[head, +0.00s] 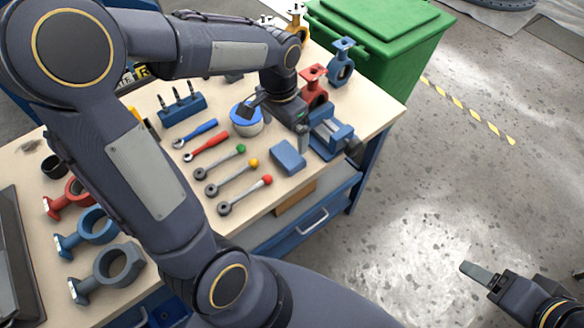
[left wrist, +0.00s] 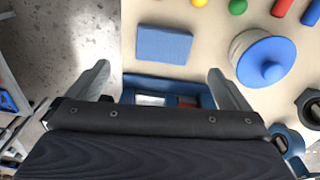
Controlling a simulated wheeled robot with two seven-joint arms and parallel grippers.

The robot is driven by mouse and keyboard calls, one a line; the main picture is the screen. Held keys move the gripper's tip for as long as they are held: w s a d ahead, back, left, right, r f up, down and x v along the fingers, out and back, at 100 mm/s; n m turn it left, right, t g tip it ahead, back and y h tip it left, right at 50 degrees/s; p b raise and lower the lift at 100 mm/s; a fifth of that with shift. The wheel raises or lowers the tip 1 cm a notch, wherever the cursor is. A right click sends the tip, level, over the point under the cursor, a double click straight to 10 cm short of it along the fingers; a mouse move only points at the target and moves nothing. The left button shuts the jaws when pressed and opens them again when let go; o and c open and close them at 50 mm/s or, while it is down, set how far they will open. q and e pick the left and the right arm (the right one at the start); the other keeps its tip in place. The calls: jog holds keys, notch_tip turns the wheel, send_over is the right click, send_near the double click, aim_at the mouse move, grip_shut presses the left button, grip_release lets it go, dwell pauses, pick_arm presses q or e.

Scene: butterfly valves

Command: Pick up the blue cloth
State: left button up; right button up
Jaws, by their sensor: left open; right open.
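The blue cloth (head: 288,157) is a small flat folded rectangle on the workbench, near its front right edge. It also shows in the left wrist view (left wrist: 165,44), beyond my fingertips. My left gripper (head: 277,125) is open and empty above the bench, farther back than the cloth and apart from it. In the left wrist view its two fingers (left wrist: 158,72) are spread wide, with the blue vise below and between them. My right gripper (head: 478,271) is at the lower right over the floor, away from the bench; it is open and empty.
The blue vise (head: 331,133) stands right of the cloth and a round pot with blue lid (head: 246,121) to its left. Ball-ended levers (head: 245,191) lie left of the cloth. Red (head: 313,88) and blue (head: 341,62) valves stand behind. The green bin (head: 385,45) is beyond the bench.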

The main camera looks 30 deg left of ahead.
aim_at(290, 153)
pick_arm(q)
jog(key=shift+w+d+f+m, duration=0.15)
jog(key=shift+w+f, duration=0.15)
jog(key=shift+f, duration=0.3)
jog(key=shift+w+d+f+m, duration=0.15)
jog(key=shift+w+f, duration=0.15)
jog(key=shift+f, duration=0.3)
jog(key=f, duration=0.7)
jog(key=shift+w+f+b, duration=0.2)
jog(key=shift+f+b, duration=0.05)
jog(key=shift+b, duration=0.05)
jog(key=c, duration=0.9)
jog(key=shift+r, duration=0.2)
jog(key=shift+w+r, duration=0.1)
jog(key=shift+r, duration=0.2)
notch_tip(290, 153, up, 2)
jog(key=shift+r, duration=0.1)
jog(key=s+d+r, duration=0.2)
jog(key=r, duration=0.1)
jog(key=d+r, duration=0.1)
jog(key=r, duration=0.1)
jog(key=shift+s+d+r+p, duration=0.15)
jog(key=shift+s+p, duration=0.15)
jog(key=shift+s, duration=0.1)
jog(key=s+d+r, duration=0.4)
jog(key=s+d, duration=0.2)
jog(key=d, duration=0.1)
jog(key=shift+s+d+r, duration=0.15)
jog(key=shift+d+r, duration=0.05)
jog(key=shift+r, duration=0.1)
